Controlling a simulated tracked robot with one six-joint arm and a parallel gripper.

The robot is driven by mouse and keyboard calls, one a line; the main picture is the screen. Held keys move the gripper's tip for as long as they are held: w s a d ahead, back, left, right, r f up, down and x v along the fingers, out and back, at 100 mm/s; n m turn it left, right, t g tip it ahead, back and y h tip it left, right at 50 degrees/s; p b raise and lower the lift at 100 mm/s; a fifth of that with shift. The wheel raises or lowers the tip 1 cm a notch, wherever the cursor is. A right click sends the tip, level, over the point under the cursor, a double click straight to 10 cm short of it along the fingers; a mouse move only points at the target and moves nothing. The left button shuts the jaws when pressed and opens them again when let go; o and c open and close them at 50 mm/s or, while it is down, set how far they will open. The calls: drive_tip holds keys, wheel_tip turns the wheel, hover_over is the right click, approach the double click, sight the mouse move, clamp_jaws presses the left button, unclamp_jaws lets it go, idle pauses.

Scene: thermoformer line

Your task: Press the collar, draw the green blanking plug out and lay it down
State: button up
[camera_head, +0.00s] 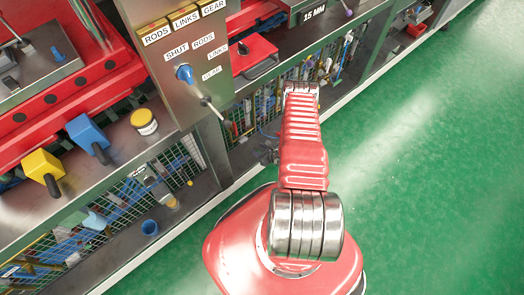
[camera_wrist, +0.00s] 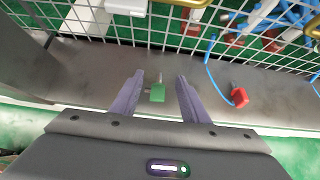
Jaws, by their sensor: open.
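In the wrist view, the green plug (camera_wrist: 157,94) is a small green block with a short metal fitting at its far side, at the lower shelf edge. My gripper (camera_wrist: 159,76) is open. Its two fingers stand left and right of the plug with a visible gap on each side. I see nothing held. The collar is too small to make out apart from the metal fitting. In the head view my red arm reaches down to the shelf front, and the plug and fingers cannot be made out there.
A red block (camera_wrist: 239,97) with a blue cord lies right of the plug. A wire mesh guard (camera_wrist: 130,35) stands just behind. In the head view, a control panel (camera_head: 182,60) with a blue knob overhangs the bench left of my arm. The green floor (camera_head: 430,170) is clear at right.

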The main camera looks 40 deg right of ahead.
drive_tip(key=v, duration=1.3)
drive_tip(key=shift+s+r, duration=0.2)
drive_tip(key=shift+s, duration=0.05)
drive_tip(key=shift+s, duration=0.15)
idle(0.8)
